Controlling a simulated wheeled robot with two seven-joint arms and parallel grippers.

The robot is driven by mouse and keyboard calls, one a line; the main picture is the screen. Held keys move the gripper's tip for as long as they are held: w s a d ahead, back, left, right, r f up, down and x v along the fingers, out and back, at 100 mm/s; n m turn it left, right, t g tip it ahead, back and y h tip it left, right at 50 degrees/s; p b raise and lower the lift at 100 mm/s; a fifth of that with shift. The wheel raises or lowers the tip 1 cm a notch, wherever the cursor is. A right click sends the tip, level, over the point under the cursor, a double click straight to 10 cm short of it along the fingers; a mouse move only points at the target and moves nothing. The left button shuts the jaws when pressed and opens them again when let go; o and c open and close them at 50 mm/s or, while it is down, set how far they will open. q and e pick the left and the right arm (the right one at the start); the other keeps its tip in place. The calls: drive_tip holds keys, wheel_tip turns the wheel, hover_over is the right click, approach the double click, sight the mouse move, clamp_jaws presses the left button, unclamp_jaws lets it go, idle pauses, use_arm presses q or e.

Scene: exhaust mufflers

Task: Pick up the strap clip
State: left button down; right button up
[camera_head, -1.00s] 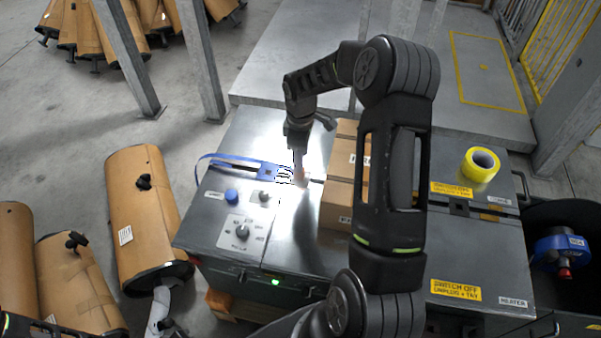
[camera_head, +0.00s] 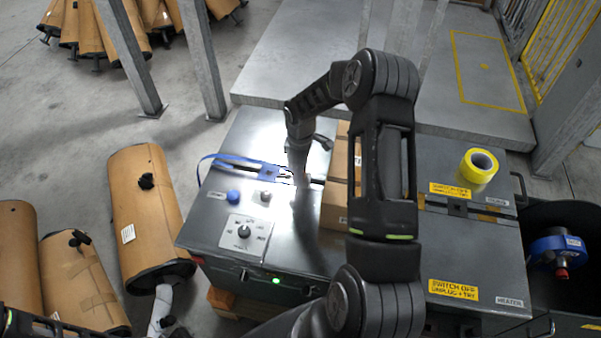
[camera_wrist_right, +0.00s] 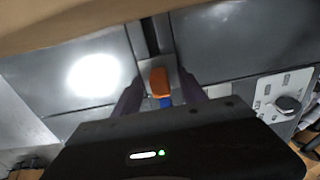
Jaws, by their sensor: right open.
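The strap clip (camera_wrist_right: 160,82) is orange and shows in the right wrist view, at the end of a blue strap (camera_wrist_right: 165,102). It appears between the two dark fingers of my right gripper (camera_wrist_right: 160,78), which is open with a gap on each side of it. In the head view the blue strap (camera_head: 232,158) lies across the workbench top. My right gripper (camera_head: 301,182) points down at the strap's right end and hides the clip there. Whether the fingertips are level with the clip is unclear. My left gripper is not in view.
A cardboard box (camera_head: 337,190) stands close right of my right gripper. A yellow tape roll (camera_head: 479,165) lies farther right. A knob panel (camera_head: 244,231) and a blue button (camera_head: 233,196) are at the bench's front left.

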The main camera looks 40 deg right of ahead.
drive_tip(key=shift+c, duration=0.2)
idle(0.3)
clamp_jaws()
idle(0.3)
